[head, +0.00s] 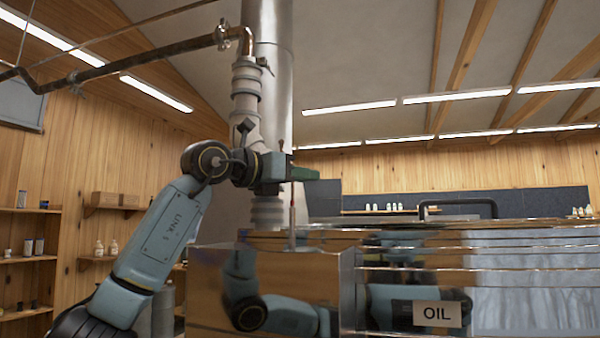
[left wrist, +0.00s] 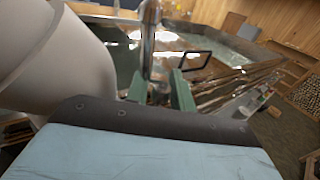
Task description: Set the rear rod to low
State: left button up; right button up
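A thin upright metal rod (head: 292,217) rises from the top of the shiny evaporator, just below my left gripper (head: 305,174). A small reddish tip (head: 281,146) shows above the gripper; I cannot tell whether it belongs to the same rod. In the left wrist view, my left gripper (left wrist: 160,92) has its two green fingers apart. A shiny upright rod (left wrist: 149,45) stands in line with the gap between them; I cannot tell whether it touches either finger. Only one rod is clear, so front or rear cannot be told. My right gripper is not in view.
A thick grey stack (head: 268,75) and a jointed pipe (head: 247,105) stand close behind my gripper. A dark handle (head: 458,203) rises at the right. Wall shelves (head: 20,260) are far left.

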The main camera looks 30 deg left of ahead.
pick_arm(q)
jog(key=shift+s+r, duration=0.1)
jog(key=shift+r, duration=0.05)
jog(key=shift+s+a, duration=0.1)
jog(key=shift+s+a, duration=0.15)
jog(key=shift+s, duration=0.2)
jog(key=b+v, duration=0.3)
jog(key=v, duration=0.9)
jog(key=shift+s+a, duration=0.1)
jog(key=shift+s, duration=0.1)
